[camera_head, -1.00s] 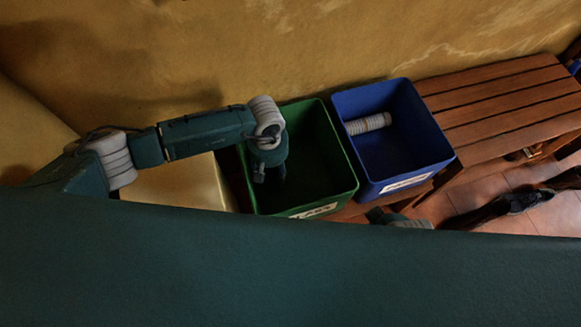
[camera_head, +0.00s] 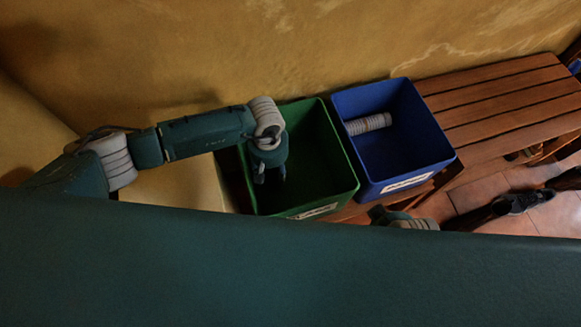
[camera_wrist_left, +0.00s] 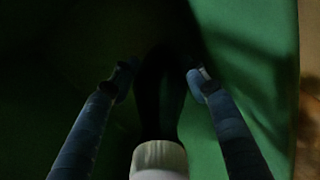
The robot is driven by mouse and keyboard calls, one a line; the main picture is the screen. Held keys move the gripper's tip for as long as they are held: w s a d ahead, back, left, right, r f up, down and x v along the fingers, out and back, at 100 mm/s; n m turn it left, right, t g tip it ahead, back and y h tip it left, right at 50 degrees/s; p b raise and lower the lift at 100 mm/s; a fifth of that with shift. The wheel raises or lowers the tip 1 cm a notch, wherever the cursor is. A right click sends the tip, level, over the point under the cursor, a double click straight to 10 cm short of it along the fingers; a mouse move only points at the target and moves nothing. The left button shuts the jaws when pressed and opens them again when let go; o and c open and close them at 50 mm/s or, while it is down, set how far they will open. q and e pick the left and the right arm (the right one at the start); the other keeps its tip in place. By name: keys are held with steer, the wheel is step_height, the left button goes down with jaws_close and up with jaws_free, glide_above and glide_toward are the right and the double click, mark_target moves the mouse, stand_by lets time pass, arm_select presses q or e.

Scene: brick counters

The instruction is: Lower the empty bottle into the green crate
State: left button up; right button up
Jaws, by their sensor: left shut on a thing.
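The green crate (camera_head: 349,180) stands left of the blue crate, its open top facing up. My left gripper (camera_head: 268,178) points down over the crate's left part, its tips within the crate's outline. In the left wrist view the two fingers (camera_wrist_left: 160,80) stand apart, with green crate wall around them. A pale, cap-like round part (camera_wrist_left: 158,162) shows at the bottom between them, with a dark shape above it; I take this to be the held bottle, but its outline is too dark to tell. In the head view the bottle is hidden. My right gripper does not show.
The blue crate (camera_head: 440,155) holds a ribbed, whitish cylinder (camera_head: 368,123) by its left wall. A slatted wooden bench (camera_head: 500,105) runs to the right. A yellow wall (camera_head: 300,45) rises close behind the crates. Part of my right arm shows in front of the blue crate.

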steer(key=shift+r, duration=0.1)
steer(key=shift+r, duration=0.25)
arm_select(q)
steer(key=o, duration=1.5)
steer(key=shift+c, duration=0.2)
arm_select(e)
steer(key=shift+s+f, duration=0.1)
arm_select(q)
steer(key=shift+f, duration=0.1)
